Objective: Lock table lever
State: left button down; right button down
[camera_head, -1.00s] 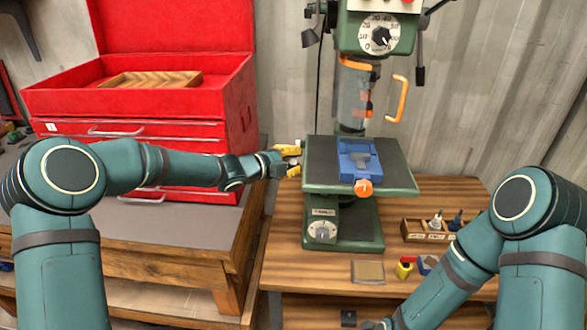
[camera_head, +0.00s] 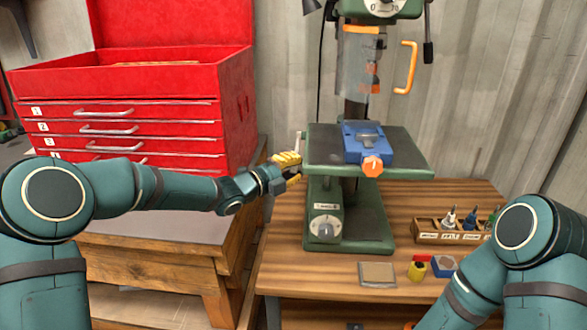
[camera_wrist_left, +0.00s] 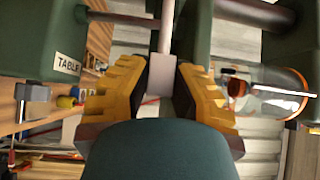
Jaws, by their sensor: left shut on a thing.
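The drill press has a dark green table (camera_head: 405,160) with a blue vise (camera_head: 366,141) on it. The table lever (camera_head: 299,142) is a thin pale rod at the table's left edge, standing roughly upright. In the left wrist view the lever (camera_wrist_left: 167,32) runs down between my yellow fingers. My left gripper (camera_head: 288,168) is shut on the lever's pale end, which also shows in the wrist view between the fingertips (camera_wrist_left: 160,78). A "TABLE" label (camera_wrist_left: 67,64) is on the green part beside it. My right gripper is out of view.
A red tool chest (camera_head: 140,115) stands left of the drill press, close to my left arm.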

pick_arm(q)
jog(key=shift+w+f+m+t+h, duration=0.1)
jog(key=shift+f+m+t+h, duration=0.25)
jog(key=shift+f, duration=0.6)
jog(key=shift+w+f+m+t+h, duration=0.1)
jog(key=shift+f+m+h, duration=0.15)
jog(key=shift+f+m, duration=0.5)
jog(key=shift+f, duration=0.2)
jog(key=c, duration=0.8)
grip_release()
jog(key=shift+w+d, duration=0.1)
jog(key=v, duration=1.2)
jog(key=shift+f, duration=0.1)
